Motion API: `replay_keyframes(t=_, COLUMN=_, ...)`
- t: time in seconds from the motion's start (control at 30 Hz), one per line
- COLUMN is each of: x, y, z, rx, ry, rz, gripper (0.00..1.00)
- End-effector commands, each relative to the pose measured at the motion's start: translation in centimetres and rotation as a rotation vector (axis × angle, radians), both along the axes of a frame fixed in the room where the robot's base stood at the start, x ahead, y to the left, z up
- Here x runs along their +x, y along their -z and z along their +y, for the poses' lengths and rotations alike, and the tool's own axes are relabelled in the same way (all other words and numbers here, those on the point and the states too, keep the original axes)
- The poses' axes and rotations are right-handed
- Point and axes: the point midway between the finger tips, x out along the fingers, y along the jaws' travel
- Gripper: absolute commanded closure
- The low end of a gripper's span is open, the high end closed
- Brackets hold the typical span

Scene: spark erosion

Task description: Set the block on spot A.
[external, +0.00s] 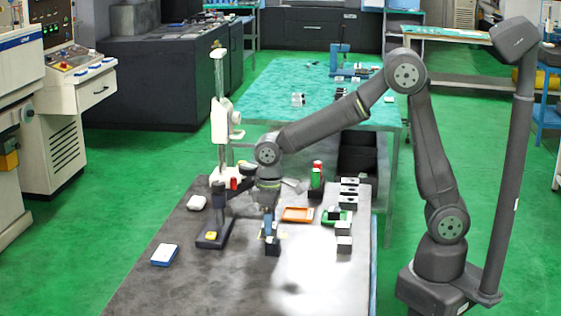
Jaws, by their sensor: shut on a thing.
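My gripper (270,238) points down low over the grey worktable (180,270). It is shut on a small dark block (272,248). The block is close to the table surface; I cannot tell whether it touches. The fingers are small here and partly merge with the block. I cannot read any mark for spot A in this view.
An orange tray (298,214) and several dark blocks with light tops (344,236) stand to the right of my gripper. A dark stand with a yellow patch (212,238) is close on the left. A blue-and-white box (165,255) lies front left. A white stand (221,130) rises behind.

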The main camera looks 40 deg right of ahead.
Motion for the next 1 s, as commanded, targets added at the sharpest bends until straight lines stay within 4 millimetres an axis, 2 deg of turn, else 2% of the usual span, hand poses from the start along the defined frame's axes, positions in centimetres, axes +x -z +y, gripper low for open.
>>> replay_keyframes(t=0.2, x=0.0, y=0.2, z=0.0, rx=0.0, ry=0.0, rz=0.0, gripper=0.99)
replay_keyframes(t=0.23, x=0.0, y=0.3, z=0.0, rx=-0.001, ry=0.0, rz=0.001, gripper=0.62)
replay_keyframes(t=0.33, x=0.0, y=0.3, z=0.0, rx=0.0, ry=0.0, rz=0.0, gripper=0.42)
replay_keyframes(t=0.63, x=0.0, y=0.2, z=0.0, rx=0.0, ry=0.0, rz=0.0, gripper=0.42)
replay_keyframes(t=0.73, x=0.0, y=-0.6, z=0.0, rx=0.002, ry=0.0, rz=-0.002, gripper=0.42)
replay_keyframes(t=0.87, x=0.1, y=-2.7, z=0.0, rx=0.003, ry=0.0, rz=-0.003, gripper=0.42)
replay_keyframes(t=1.0, x=0.1, y=-5.9, z=0.1, rx=0.004, ry=0.0, rz=-0.004, gripper=0.42)
